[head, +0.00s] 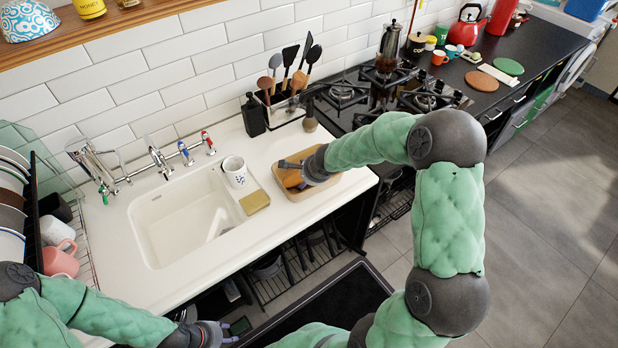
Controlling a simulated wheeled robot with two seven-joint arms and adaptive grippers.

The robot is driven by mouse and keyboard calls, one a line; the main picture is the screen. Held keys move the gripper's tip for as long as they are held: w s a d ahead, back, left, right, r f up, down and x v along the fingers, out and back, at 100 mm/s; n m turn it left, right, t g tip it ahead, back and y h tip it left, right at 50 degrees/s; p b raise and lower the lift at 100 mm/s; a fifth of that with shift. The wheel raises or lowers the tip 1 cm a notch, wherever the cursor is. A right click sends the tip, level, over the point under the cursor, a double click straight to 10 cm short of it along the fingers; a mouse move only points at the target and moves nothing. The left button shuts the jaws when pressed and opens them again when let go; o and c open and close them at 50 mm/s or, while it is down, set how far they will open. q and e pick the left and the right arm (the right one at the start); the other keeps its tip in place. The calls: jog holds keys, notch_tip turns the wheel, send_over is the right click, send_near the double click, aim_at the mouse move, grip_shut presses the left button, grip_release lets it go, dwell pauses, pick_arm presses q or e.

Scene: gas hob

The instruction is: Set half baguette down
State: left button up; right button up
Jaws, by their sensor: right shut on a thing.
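The half baguette (292,181) is a small golden-brown piece at the wooden tray (331,185) on the white counter. My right gripper (290,170) reaches in from the right over the tray and is shut on the half baguette. The gripper and its wrist hide part of the bread and tray. I cannot tell whether the bread touches the tray floor. My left gripper (228,333) is low at the bottom of the view, in front of the counter. Its fingers look apart and empty.
The gas hob (345,95) lies behind and right. Counter in front of the tray is narrow.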

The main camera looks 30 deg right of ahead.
jog(key=shift+f, duration=0.15)
jog(key=o, duration=0.9)
jog(key=shift+r, duration=0.4)
jog(key=p+v, duration=0.5)
jog(key=v, duration=0.6)
jog(key=shift+s+r, duration=0.2)
jog(key=shift+s, duration=0.05)
